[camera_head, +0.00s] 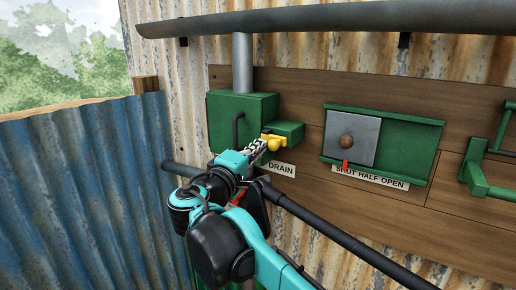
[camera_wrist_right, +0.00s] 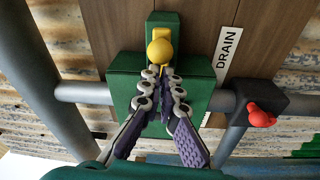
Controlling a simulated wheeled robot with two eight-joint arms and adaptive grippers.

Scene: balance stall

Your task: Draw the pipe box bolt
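The pipe box (camera_head: 224,108) is a green box on the plank wall under a grey vertical pipe. A smaller green housing (camera_head: 291,130) juts from its right side, and the bolt's yellow knob (camera_head: 273,145) sticks out there. My right gripper (camera_head: 262,147) reaches up to the knob. In the right wrist view its fingers (camera_wrist_right: 161,74) converge to a narrow gap at the yellow knob (camera_wrist_right: 160,52), whose round end shows past the tips. Whether the tips clasp it or only touch it is not clear. My left gripper is not in view.
A DRAIN label (camera_head: 281,169) sits below the housing. To the right is a green frame with a grey sliding plate (camera_head: 352,138) and a red pointer (camera_head: 345,166). A dark pipe (camera_head: 335,235) slants below. Blue corrugated sheet (camera_head: 85,195) stands at the left.

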